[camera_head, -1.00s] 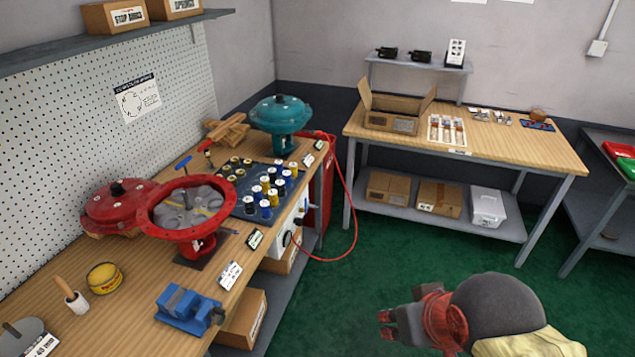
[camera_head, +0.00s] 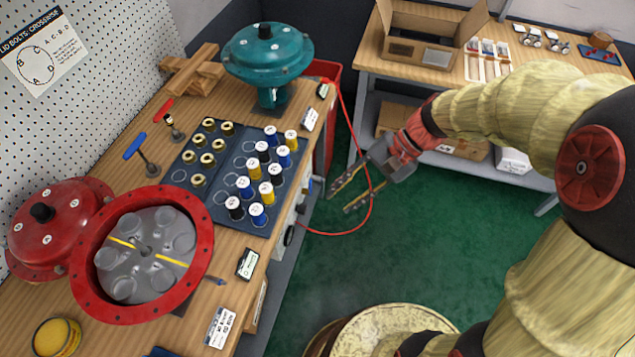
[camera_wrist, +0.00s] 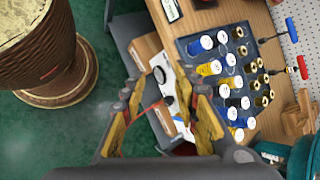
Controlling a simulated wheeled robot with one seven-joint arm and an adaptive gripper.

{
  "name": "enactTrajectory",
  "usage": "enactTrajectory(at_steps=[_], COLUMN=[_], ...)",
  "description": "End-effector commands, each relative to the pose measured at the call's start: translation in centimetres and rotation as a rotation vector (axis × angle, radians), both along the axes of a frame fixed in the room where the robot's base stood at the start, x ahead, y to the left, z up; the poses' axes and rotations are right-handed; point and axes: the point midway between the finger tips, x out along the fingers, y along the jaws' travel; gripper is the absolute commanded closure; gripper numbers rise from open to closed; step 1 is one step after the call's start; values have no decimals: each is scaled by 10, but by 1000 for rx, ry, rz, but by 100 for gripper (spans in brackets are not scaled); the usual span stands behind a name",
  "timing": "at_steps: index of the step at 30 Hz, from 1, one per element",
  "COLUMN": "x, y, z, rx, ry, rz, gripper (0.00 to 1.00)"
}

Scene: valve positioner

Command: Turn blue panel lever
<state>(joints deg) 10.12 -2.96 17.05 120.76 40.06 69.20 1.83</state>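A blue-handled lever (camera_head: 135,146) stands on the wooden bench at the left, behind the red round housing. It also shows at the upper right of the wrist view (camera_wrist: 290,28). A white panel (camera_wrist: 160,72) with a black knob is on the bench's front side, mostly hidden from the head camera. A small blue part (camera_head: 308,186) shows at this panel's edge; its shape is too small to tell. My gripper (camera_head: 341,200) is open and empty, in the air right of the bench front. In the wrist view its fingers (camera_wrist: 163,92) are spread before the panel.
A red-handled lever (camera_head: 168,112) stands beside the blue-handled one. A teal housing (camera_head: 267,55) stands at the back. A red hose (camera_head: 371,195) hangs near my gripper. Green floor lies open beside the bench.

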Motion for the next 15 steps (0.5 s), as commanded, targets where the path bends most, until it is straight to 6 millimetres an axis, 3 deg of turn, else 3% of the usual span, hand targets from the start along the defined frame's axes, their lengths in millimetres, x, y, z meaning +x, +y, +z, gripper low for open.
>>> enactTrajectory(at_steps=[7,15], x=[55,114], y=[16,9], z=[-56,-131], rx=[296,607], ry=[275,507], rz=[-235,-526], gripper=[70,70])
